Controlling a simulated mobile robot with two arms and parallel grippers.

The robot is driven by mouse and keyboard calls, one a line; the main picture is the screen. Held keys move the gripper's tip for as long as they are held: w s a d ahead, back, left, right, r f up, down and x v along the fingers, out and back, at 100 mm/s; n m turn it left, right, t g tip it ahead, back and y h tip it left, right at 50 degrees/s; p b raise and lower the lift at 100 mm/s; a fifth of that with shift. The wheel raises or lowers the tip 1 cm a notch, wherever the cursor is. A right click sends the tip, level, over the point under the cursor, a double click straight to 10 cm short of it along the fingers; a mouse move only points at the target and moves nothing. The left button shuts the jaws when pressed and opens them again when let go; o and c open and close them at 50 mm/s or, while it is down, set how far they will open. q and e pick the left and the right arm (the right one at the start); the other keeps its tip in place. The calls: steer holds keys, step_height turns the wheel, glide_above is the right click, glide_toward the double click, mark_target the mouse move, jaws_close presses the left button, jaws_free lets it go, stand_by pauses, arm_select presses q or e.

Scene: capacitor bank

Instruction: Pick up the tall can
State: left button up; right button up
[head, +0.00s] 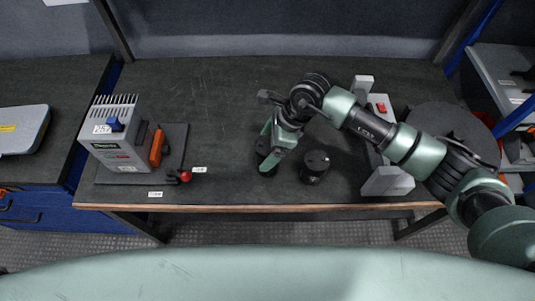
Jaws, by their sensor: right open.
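Two dark cylindrical cans stand upright on the black worktop near its front middle. The left can (262,147) is partly hidden behind my right gripper. The right can (315,163) is in clear view, just right of the gripper. From this high angle I cannot tell for certain which can is taller. My right gripper (267,148) is open, its pale green fingers pointing down over the left can. I cannot tell whether a finger touches it. My left gripper is not in view.
A grey finned power unit (119,144) stands on a dark board at the left, with an orange-handled part (157,147) beside it and a red-knobbed piece (185,176) in front. A grey bracket with a red switch (381,107) and a dark round disc (451,122) are at the right. The back middle is clear.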

steer(key=c, duration=1.7)
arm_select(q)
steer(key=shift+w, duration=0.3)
arm_select(e)
steer(key=shift+w+r, duration=0.1)
jaws_close()
